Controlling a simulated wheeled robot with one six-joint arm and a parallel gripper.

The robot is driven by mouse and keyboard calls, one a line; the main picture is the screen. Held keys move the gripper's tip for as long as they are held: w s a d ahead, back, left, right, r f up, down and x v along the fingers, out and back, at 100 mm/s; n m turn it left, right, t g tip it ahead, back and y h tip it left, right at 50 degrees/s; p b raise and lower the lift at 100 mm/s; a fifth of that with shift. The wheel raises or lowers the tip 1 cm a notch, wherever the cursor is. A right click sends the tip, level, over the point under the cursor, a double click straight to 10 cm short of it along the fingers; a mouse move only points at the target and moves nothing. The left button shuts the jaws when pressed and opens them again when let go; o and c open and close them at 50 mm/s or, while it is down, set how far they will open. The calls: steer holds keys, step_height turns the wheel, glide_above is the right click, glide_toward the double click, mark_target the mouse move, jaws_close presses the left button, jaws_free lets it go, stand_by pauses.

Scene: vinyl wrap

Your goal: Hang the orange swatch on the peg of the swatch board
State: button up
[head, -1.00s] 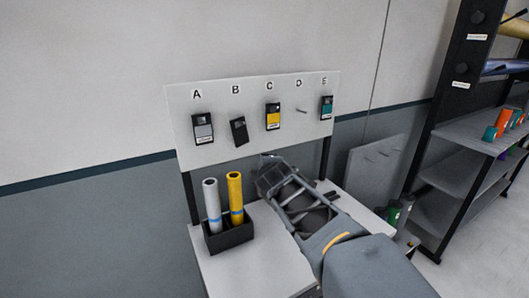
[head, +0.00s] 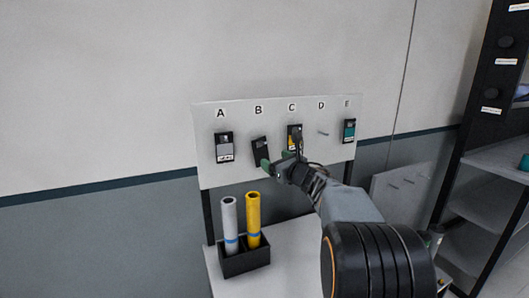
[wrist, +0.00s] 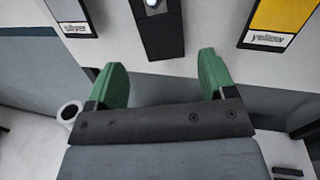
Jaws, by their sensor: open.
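No orange face shows on any swatch in these views. The swatch board (head: 235,175) carries a silver swatch (head: 223,148) under A, a tilted black swatch (head: 260,150) under B, a yellow swatch (head: 291,143) under C and a teal swatch (head: 349,131) under E. The peg (head: 323,133) under D is bare. My gripper (wrist: 164,70) is open and empty, its green fingers apart, in front of the board near B and C. In the wrist view the black swatch (wrist: 160,28) lies beyond and between the fingertips; its colour face is not seen. My gripper partly hides the yellow swatch in the head view.
A black holder (head: 245,262) with a silver roll (head: 230,222) and a yellow roll (head: 253,218) stands on the white table (head: 285,250) below the board. A grey panel with pegs (head: 400,190) and a shelf rack (head: 475,205) stand to the right.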

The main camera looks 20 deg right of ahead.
mark_target(261, 152)
steer(key=w+p, duration=0.1)
steer(key=w, duration=0.1)
steer(key=w+a+p, duration=0.1)
steer(key=w, duration=0.5)
steer(key=shift+w+a+p, duration=0.15)
steer(key=shift+a+p, duration=0.15)
steer(key=shift+p, duration=0.1)
steer(key=c, duration=0.7)
steer(key=shift+o, duration=0.2)
steer(key=o, duration=1)
steer(key=shift+c, duration=0.2)
steer(key=s+d+b, duration=0.2)
steer(key=s+b, duration=0.3)
steer(key=s, duration=0.8)
steer(key=shift+s+d, duration=0.3)
steer(key=shift+s, duration=0.05)
